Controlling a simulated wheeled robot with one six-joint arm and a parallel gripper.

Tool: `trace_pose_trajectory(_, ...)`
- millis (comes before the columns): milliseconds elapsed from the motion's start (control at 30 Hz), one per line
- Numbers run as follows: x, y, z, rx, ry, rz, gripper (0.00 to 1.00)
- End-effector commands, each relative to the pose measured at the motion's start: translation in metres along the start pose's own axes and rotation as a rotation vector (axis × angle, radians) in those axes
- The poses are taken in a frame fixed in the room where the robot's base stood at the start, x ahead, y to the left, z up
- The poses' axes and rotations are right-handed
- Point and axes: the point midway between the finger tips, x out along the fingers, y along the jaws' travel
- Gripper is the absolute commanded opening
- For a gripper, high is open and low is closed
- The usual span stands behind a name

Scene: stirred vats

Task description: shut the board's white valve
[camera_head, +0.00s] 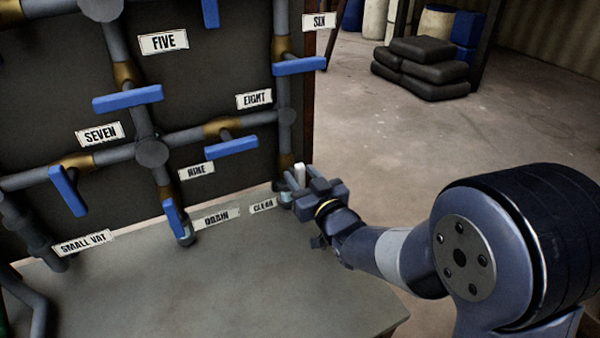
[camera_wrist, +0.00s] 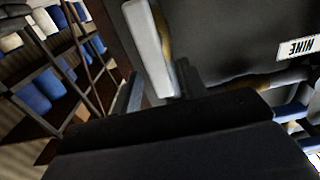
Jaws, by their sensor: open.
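The white valve handle (camera_head: 300,174) is on the pipe at the lower right of the dark board (camera_head: 230,80), beside the label CLEAR (camera_head: 263,206). In the head view it is small and partly hidden by my gripper (camera_head: 298,182). In the wrist view the white handle (camera_wrist: 150,45) stands long and slanted just beyond my gripper (camera_wrist: 158,88). The two dark fingertips show on either side of its lower end. My gripper is open; whether a finger touches the handle I cannot tell.
A grey ledge (camera_head: 200,290) lies under the board. Dark sacks (camera_head: 422,68) are stacked behind on open floor at right.

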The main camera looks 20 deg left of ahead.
Motion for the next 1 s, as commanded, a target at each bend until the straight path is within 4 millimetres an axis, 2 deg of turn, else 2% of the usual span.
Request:
trace_pose_trajectory(200,0.0139,-0.0001,0.0002,0.000,-0.001,0.000,0.41)
trace_pose_trajectory(467,0.0148,0.0000,0.0000,0.000,0.000,0.001,0.41)
trace_pose_trajectory(1000,0.0145,0.0001,0.0001,0.000,-0.001,0.001,0.00)
